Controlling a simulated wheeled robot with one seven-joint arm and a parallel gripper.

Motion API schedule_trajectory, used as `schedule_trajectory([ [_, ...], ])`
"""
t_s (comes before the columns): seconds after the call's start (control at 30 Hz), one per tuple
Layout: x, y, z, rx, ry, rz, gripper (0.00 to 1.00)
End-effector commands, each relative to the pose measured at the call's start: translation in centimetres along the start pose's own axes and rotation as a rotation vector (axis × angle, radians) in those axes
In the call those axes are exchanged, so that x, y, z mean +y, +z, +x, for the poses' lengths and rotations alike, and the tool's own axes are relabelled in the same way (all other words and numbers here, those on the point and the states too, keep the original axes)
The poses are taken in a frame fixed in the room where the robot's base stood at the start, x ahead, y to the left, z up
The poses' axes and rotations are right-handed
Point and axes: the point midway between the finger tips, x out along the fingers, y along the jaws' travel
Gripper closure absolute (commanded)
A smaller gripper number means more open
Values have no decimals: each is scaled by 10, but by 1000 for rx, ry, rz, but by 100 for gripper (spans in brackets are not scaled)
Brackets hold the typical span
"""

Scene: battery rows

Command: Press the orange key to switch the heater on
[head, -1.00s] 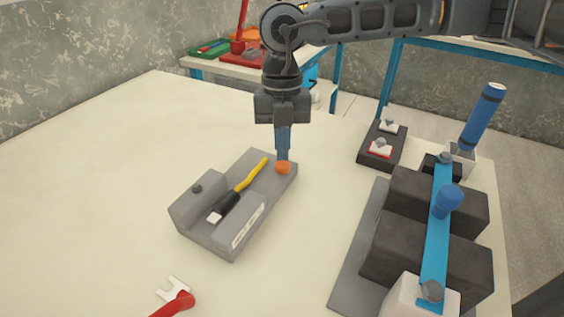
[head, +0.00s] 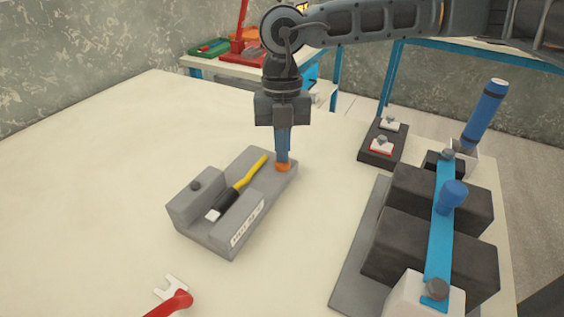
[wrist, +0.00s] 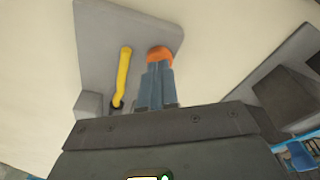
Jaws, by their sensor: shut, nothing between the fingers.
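The orange key (head: 284,167) sits at the far right corner of the grey heater block (head: 213,236) on the table. My gripper (head: 283,162) is shut and empty, pointing straight down, with its fingertips on or just over the key. In the wrist view the shut fingers (wrist: 156,68) reach to the orange key (wrist: 159,54) and cover part of it. I cannot tell whether the key is pressed in. A tool with a yellow handle (head: 251,174) and a dark body lies in the block's trough, left of my fingers.
A red wrench (head: 175,299) lies at the front. To the right stand dark battery blocks (head: 414,242) under a blue bar (head: 440,225), a dark tray (head: 374,157) with clamps, and a blue-handled tool (head: 484,112). The left of the table (head: 100,160) is clear.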

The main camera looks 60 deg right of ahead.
Motion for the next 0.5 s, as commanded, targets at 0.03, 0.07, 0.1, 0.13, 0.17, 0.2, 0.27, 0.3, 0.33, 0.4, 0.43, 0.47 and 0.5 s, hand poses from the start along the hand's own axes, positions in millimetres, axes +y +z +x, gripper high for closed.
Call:
schedule_trajectory([
  [0.03, 0, 0, 3, 0, 0, 0, 100],
  [0.07, 0, 0, 4, 0, 0, 0, 100],
  [0.1, 0, 1, 5, 0, 0, 0, 100],
  [0.13, 0, 1, 6, 0, 0, 0, 100],
  [0.17, 0, 1, 6, 0, 0, 0, 100],
  [0.2, 0, 1, 6, 0, 0, 0, 100],
  [0.27, 0, 1, 5, 0, 0, 0, 100],
  [0.3, 0, 1, 4, 0, 0, 0, 100],
  [0.33, 0, 0, 3, 0, 0, 0, 100],
  [0.4, 0, 0, -1, -1, -1, 0, 100],
  [0.43, 0, 0, -3, -1, -1, 0, 100],
  [0.47, 0, 0, -6, -1, -1, 0, 100],
  [0.5, 0, -1, -9, -2, -1, 0, 100],
])
